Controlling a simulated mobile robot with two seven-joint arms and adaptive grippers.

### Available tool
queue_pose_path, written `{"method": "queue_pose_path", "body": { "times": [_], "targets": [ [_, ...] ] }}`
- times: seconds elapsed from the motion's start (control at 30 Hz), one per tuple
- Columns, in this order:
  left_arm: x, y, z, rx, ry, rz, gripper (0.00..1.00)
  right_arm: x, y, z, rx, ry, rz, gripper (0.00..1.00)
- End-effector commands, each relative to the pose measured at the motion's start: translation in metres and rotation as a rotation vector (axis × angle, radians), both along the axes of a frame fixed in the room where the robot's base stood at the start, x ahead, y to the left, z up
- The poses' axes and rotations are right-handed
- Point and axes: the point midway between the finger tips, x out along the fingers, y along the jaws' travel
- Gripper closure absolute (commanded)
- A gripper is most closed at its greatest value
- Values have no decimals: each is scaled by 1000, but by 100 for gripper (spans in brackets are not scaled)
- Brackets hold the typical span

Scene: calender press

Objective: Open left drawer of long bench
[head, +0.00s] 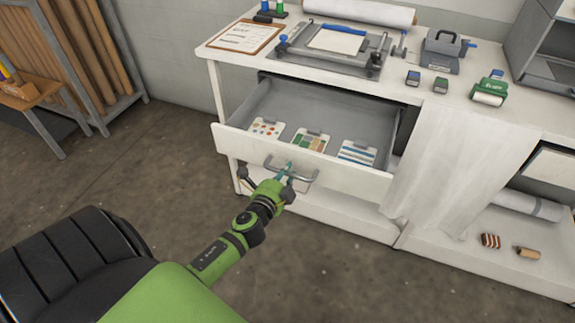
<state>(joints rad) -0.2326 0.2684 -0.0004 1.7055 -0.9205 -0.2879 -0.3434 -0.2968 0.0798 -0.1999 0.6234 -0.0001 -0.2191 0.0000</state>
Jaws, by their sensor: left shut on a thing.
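The long white bench (455,112) stands along the wall. Its left drawer (335,166) is pulled well out, and its grey inside shows. Several patterned cards lie in it: one with dots (265,128), one with green and tan blocks (310,141) and one with blue stripes (357,152). A grey bar handle (305,178) is on the drawer front. My left gripper (286,172) is at this handle, shut on its left part. The fingers partly hide the handle. My right gripper is not in view.
A white cloth (440,165) hangs over the bench front just right of the drawer. The floor (150,190) before the drawer is clear.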

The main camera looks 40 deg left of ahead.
Motion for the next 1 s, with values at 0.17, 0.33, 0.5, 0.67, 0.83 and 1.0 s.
{"method": "queue_pose_path", "body": {
  "times": [0.17,0.33,0.5,0.67,0.83,1.0],
  "targets": [
    [0,0,1,0,-2,0,100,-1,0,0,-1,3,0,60],
    [0,0,1,0,-2,0,100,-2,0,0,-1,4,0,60],
    [0,0,1,0,-2,0,55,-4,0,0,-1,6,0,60],
    [0,0,1,1,-1,0,55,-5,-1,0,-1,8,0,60],
    [-4,-1,1,0,-1,-1,55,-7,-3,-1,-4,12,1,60],
    [-29,-7,5,-1,1,-2,55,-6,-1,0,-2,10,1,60]
  ]
}}
